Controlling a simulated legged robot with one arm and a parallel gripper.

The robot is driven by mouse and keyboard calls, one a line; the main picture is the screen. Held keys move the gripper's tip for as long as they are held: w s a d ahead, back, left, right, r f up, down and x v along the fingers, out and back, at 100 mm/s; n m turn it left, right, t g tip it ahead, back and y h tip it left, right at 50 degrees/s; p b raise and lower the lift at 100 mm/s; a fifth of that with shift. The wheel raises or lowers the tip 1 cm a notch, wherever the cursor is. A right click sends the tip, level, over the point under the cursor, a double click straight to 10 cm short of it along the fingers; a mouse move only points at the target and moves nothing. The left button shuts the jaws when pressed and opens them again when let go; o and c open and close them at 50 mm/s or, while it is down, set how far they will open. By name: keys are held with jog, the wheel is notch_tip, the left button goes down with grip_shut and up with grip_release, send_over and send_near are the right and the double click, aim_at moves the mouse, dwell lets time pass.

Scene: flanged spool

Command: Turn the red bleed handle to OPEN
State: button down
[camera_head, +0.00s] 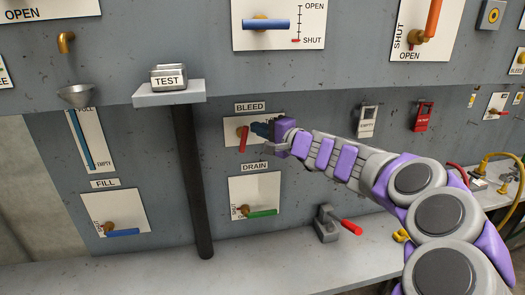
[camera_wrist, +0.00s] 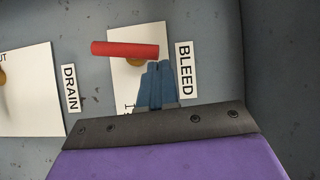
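The red bleed handle (camera_head: 243,138) points mostly downward on a white plate (camera_head: 230,125) under the BLEED label (camera_head: 250,107). In the wrist view the handle (camera_wrist: 120,49) lies across the plate, over a brass pivot (camera_wrist: 136,61). My gripper (camera_head: 258,129) reaches in from the right. In the wrist view its blue fingers (camera_wrist: 158,66) are side by side, shut with nothing between them. The fingertips are close to the handle's end nearest the BLEED label; I cannot tell whether they touch. The plate's lettering is mostly hidden by my gripper.
The DRAIN plate (camera_head: 241,189) with a green handle (camera_head: 262,213) is just below. A dark post (camera_head: 190,170) under the TEST shelf (camera_head: 165,99) stands to the left. A red-handled lever (camera_head: 350,227) stands on the ledge below.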

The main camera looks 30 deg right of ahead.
jog(key=w+a+n+g+h+p, duration=0.2)
jog(key=a+n+g+h+p, duration=0.4)
jog(key=a+n+h+p, duration=0.2)
jog(key=n+p, duration=0.2)
jog(key=shift+w+a+f+n+p, duration=0.2)
jog(key=shift+a+n+p, duration=0.1)
jog(key=shift+p, duration=0.1)
dwell(0.5)
jog(key=shift+s+f, duration=0.1)
jog(key=shift+f, duration=0.25)
dwell(0.5)
jog(key=shift+a+r, duration=0.1)
jog(key=shift+r, duration=0.05)
